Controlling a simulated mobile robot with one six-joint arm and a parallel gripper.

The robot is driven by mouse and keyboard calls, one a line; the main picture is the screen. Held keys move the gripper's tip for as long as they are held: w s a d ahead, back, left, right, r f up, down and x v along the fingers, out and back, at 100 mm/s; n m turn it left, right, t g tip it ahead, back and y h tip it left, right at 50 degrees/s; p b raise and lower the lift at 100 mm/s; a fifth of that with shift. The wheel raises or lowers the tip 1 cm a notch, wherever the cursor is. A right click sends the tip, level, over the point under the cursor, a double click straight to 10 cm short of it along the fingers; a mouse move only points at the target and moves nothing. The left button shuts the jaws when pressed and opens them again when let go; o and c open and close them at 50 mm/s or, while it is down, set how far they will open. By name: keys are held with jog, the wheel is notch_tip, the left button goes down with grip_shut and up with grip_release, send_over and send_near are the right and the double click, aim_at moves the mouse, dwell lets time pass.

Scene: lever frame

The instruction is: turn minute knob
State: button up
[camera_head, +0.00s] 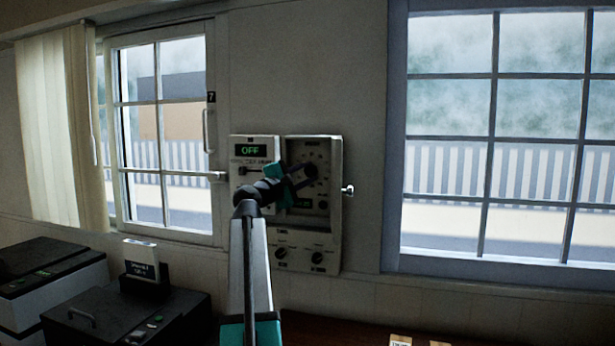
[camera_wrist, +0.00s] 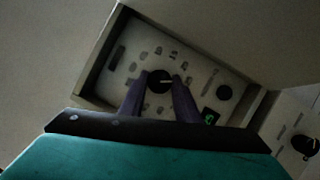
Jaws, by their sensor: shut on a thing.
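A grey control box (camera_head: 332,230) hangs on the wall between the windows. Its recessed upper panel holds a round black knob (camera_wrist: 159,80) with a pale pointer line and a ring of small marks around it. My gripper (camera_head: 305,173) reaches into this panel. In the wrist view its two dark fingers stand on either side of the knob, shut on it. Labels are too small to read, so I cannot tell which knob is named minute.
Two lower knobs (camera_head: 281,253) sit on the box's bottom section. A panel reading OFF (camera_head: 250,150) adjoins at left. A silver side knob (camera_head: 348,190) juts out at right. Windows (camera_head: 490,140) flank the box. Dark machines (camera_head: 130,315) stand lower left.

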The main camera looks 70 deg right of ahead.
jog(key=shift+f, duration=0.2)
jog(key=o, duration=0.8)
jog(key=shift+o, duration=1.2)
jog(key=shift+r, duration=0.15)
jog(key=shift+a, duration=0.15)
jog(key=b+v, duration=0.3)
jog(key=v, duration=1)
jog(key=shift+a, duration=0.3)
jog(key=shift+w, duration=0.1)
